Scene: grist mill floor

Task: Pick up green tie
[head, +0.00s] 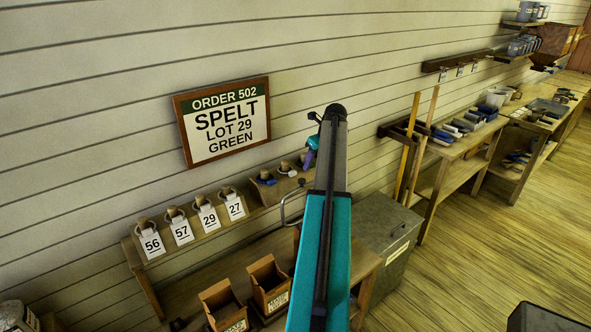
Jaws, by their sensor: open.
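I cannot make out a green tie in the head view. Small holders on the right part of the wall shelf hold a blue item (267,182) and a white item (291,174). What sits in the third holder, beside my arm, is mostly hidden. My teal arm rises through the middle of the picture, and its wrist bends down over that end of the shelf. My gripper (308,159) shows only as a small purplish end below the wrist, open, close to the holders. No object shows in it. A sign (225,120) on the wall reads ORDER 502, SPELT, LOT 29, GREEN.
A grey bin (385,235) and a loaded bench (470,140) stand right. The right floor is mostly clear.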

